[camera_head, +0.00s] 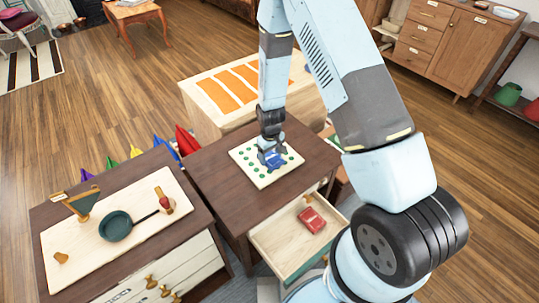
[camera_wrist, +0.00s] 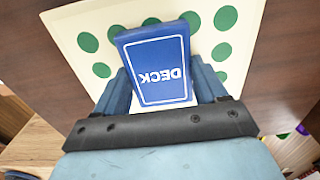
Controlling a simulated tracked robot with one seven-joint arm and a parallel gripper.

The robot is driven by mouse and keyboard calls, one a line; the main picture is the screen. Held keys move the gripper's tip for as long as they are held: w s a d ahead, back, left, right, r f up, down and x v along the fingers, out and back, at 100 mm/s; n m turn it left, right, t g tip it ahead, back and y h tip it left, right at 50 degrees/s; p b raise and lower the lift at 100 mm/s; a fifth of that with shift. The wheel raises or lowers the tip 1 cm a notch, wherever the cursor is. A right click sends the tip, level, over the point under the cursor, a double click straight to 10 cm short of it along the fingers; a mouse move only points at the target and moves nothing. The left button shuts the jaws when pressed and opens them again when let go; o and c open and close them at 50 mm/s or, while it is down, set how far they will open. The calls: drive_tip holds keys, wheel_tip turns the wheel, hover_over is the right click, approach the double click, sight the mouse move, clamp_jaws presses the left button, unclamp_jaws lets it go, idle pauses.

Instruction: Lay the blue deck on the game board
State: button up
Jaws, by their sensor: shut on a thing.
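The blue deck (camera_wrist: 158,62) is a small box with "DECK" printed in white, upside down in the wrist view. My gripper (camera_wrist: 165,95) is shut on it, with one finger on each side. The game board (camera_wrist: 240,18) is a cream square with green dots, and it lies behind the deck in the wrist view. In the head view the deck (camera_head: 272,159) is over the middle of the game board (camera_head: 247,151), below my gripper (camera_head: 270,146). I cannot tell whether the deck touches the board. The board lies on a dark brown table.
The dark table (camera_head: 214,183) has bare room around the board. Its open drawer (camera_head: 280,240) holds a red deck (camera_head: 312,219). At the left, a cabinet carries a cream board with a green pan (camera_head: 116,225). A wooden box with orange panels (camera_head: 212,92) stands behind.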

drive_tip(key=o, duration=1.1)
drive_tip(key=shift+r, duration=0.1)
wheel_tip(320, 180, up, 12)
wheel_tip(320, 180, up, 16)
drive_tip(key=m+t, duration=0.2)
hover_over(270, 157)
drive_tip(key=d, duration=0.6)
drive_tip(key=s+d+r+m, duration=0.1)
drive_tip(key=s+d+r, duration=0.15)
drive_tip(key=r, duration=0.35)
drive_tip(key=s+d+r, duration=0.2)
drive_tip(key=s+r, duration=0.1)
drive_tip(key=r, duration=0.2)
drive_tip(key=s+d+r+m+t, duration=0.1)
drive_tip(key=s+d+r, duration=0.1)
drive_tip(key=s+r, duration=0.2)
drive_tip(key=s+d+r+m+t, duration=0.1)
drive_tip(key=s+d+r, duration=0.2)
drive_tip(key=s+r, duration=0.2)
drive_tip(key=s+d+r+m+t, duration=0.1)
drive_tip(key=s+d+r, duration=0.2)
drive_tip(key=s, duration=0.7)
drive_tip(key=shift+r+m+t, duration=0.3)
drive_tip(key=shift+r+m, duration=0.1)
drive_tip(key=shift+r, duration=0.25)
